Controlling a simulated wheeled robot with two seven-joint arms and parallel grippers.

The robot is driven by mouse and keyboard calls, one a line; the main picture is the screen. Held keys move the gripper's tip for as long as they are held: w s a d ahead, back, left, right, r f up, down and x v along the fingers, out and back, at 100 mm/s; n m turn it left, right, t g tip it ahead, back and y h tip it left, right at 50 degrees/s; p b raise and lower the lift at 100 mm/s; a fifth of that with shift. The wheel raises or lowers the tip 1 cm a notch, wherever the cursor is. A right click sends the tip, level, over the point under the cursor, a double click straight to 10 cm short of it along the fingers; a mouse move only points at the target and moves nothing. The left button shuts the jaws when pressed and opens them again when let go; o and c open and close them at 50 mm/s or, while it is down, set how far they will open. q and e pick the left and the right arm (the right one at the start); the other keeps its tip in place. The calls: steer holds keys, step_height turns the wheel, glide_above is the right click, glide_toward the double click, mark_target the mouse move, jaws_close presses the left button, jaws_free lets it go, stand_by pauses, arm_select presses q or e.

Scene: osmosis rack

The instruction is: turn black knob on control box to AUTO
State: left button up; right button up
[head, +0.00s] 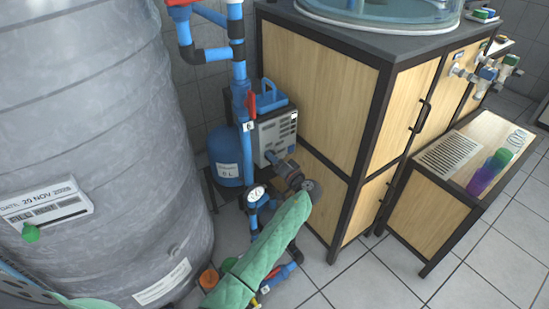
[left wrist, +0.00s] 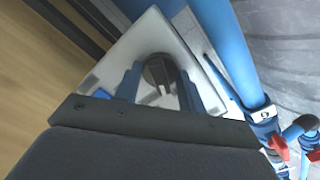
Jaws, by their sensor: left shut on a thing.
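The control box (head: 277,136) is a pale grey box standing between the blue pipes and the wooden cabinet. My left gripper (head: 271,157) reaches its front face from below, at the end of the green-sleeved arm. In the left wrist view the black knob (left wrist: 157,69) is a dark round knob with a raised grip bar on the white panel of the box. The blue fingers of my left gripper (left wrist: 159,90) stand on both sides of it and are shut on it. The knob is hidden in the head view. I cannot read its position or an AUTO label. My right gripper is not in view.
A blue vertical pipe (head: 238,75) with red valve handles runs close beside the box. A blue tank (head: 226,158) stands left of it. A large grey tank (head: 95,130) fills the left. The wooden cabinet (head: 318,85) is close on the right. Tiled floor (head: 385,275) is clear at lower right.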

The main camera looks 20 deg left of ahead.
arm_select(q)
steer(key=m+p, duration=0.2)
steer(key=m, duration=0.2)
steer(key=shift+m, duration=0.4)
stand_by(0.4)
steer(key=o, duration=1)
steer(key=shift+d, duration=0.1)
steer(key=shift+c, duration=0.2)
